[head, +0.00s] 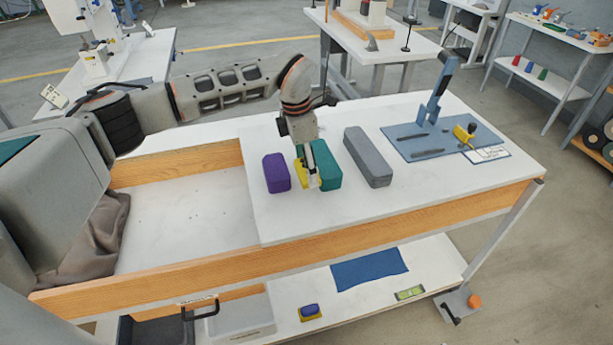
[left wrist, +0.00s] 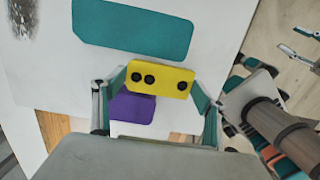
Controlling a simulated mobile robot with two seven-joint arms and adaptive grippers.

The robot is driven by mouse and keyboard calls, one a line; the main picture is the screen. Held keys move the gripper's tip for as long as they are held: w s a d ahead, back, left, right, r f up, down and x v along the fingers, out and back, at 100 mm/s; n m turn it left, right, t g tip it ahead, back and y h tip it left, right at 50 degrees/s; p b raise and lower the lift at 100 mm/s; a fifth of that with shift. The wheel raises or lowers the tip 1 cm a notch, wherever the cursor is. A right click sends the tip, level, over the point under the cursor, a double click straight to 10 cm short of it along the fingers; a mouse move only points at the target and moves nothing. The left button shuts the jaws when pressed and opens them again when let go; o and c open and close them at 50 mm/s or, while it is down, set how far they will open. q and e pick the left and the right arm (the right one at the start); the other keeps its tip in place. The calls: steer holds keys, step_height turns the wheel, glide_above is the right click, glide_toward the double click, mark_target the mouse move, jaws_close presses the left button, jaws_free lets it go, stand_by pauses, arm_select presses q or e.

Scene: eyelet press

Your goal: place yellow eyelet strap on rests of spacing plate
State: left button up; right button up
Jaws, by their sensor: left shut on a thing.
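The yellow eyelet strap (head: 301,172) is mostly hidden behind my left gripper (head: 310,182) in the head view, between a purple block and a teal block. In the left wrist view the strap (left wrist: 166,80) lies across between the fingers of my left gripper (left wrist: 160,86), which is shut on its two ends. Three dark round eyelets show on it, two close together and one apart. A blue plate (head: 425,151) with dark bars, which looks like the spacing plate, lies at the table's right.
The purple block (head: 276,173), teal block (head: 327,168) and grey block (head: 368,157) stand on the white table (head: 400,188). The grey one is between my gripper and the plate. A blue upright lever (head: 438,88) and a yellow-ended tool (head: 464,132) are at the plate.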

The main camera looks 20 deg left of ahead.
mark_target(305, 170)
arm_select(q)
steer(key=shift+f, duration=2.2)
steer(key=shift+f, duration=0.1)
steer(key=o, duration=1)
